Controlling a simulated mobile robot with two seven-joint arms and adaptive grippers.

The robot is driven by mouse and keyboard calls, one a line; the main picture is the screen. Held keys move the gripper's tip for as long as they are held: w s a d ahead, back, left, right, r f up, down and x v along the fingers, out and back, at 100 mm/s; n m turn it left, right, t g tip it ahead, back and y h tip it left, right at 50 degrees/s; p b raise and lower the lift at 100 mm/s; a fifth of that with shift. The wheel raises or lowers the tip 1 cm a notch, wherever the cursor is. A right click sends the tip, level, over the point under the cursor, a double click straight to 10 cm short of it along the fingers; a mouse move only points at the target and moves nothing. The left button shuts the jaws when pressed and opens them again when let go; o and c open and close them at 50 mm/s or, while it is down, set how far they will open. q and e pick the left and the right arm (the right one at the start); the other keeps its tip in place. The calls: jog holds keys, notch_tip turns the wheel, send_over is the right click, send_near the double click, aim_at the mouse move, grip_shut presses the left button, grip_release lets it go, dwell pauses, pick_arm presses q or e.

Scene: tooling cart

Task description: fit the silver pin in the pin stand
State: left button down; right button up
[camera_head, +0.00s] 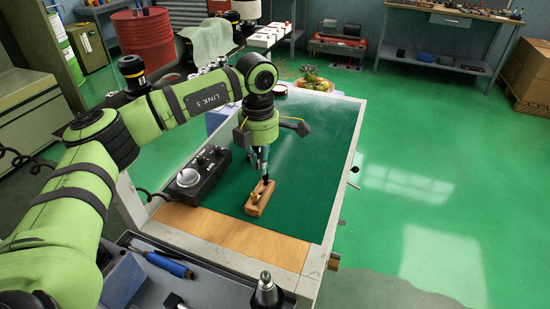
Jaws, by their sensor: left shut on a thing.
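The pin stand (259,204) is a small wooden block on the green top of the cart, lying at a slant. A short brass-coloured peg (254,198) shows at its near end. My left gripper (265,178) points down right over the far end of the stand. It is shut on the silver pin, which is mostly hidden between the dark fingertips. I cannot tell whether the pin's lower end is in a hole or just above the block. My right gripper is not in view.
A black control box with a silver knob (188,178) stands left of the stand. A wooden strip (231,235) edges the cart's near side. A tool tray with a blue-handled tool (168,264) lies in front. The green top (315,175) is clear to the right.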

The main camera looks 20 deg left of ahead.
pick_arm(q)
jog(key=shift+s+a+f, duration=0.2)
jog(key=shift+a+f, duration=0.05)
jog(key=shift+a, duration=0.05)
jog(key=shift+f+b, duration=0.25)
jog(key=shift+b, duration=0.1)
jog(key=shift+f, duration=0.3)
jog(key=shift+d+f+b, duration=0.1)
jog(key=shift+f+b, duration=0.9)
jog(key=shift+f, duration=0.25)
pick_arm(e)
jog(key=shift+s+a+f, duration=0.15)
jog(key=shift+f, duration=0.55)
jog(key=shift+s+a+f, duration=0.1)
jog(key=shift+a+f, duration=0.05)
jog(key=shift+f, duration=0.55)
pick_arm(q)
jog(key=shift+f+b, duration=0.65)
jog(key=shift+f, duration=0.25)
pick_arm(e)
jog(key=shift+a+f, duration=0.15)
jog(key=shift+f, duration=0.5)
